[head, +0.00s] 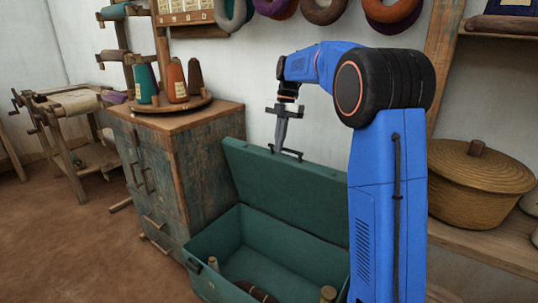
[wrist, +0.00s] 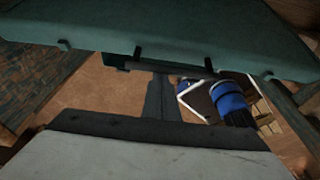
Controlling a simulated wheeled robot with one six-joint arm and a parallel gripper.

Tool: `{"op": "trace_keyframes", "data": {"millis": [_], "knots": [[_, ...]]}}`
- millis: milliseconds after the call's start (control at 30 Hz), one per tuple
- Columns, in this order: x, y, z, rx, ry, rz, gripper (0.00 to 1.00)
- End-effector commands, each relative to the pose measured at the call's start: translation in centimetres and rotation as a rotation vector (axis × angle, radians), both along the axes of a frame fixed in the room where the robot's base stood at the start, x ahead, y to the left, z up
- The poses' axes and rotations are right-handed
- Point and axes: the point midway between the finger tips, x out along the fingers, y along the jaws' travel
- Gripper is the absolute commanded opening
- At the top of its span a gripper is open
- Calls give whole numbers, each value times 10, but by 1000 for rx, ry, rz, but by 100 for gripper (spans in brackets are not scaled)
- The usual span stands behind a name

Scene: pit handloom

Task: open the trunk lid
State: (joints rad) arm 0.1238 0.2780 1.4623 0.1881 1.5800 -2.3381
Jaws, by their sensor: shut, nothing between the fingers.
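The green trunk (head: 205,255) stands on the floor with its inside showing. Its lid (head: 285,185) is raised and stands close to upright at the back, near the wall. A dark handle (head: 292,155) is at the lid's upper edge. My gripper (head: 278,152) points down beside that handle, with its fingers shut and empty. I cannot tell whether it touches the lid. In the wrist view, the lid (wrist: 210,32) spans the top and my gripper (wrist: 158,108) shows as a dark narrow shape below it.
A worn blue-brown cabinet (head: 205,155) stands left of the trunk, with cones of yarn (head: 176,80) on top. A round lidded basket (head: 475,180) sits on a shelf at right. A few small items (head: 328,293) lie inside the trunk.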

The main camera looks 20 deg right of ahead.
Motion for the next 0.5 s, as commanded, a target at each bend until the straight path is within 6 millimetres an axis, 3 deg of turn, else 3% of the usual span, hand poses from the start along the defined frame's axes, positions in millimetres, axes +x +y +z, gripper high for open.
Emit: {"op": "trace_keyframes", "data": {"millis": [200, 500], "knots": [[19, -26, 6, -3, -2, -1, 0], [30, -40, 9, -3, -2, 0, 0]]}}
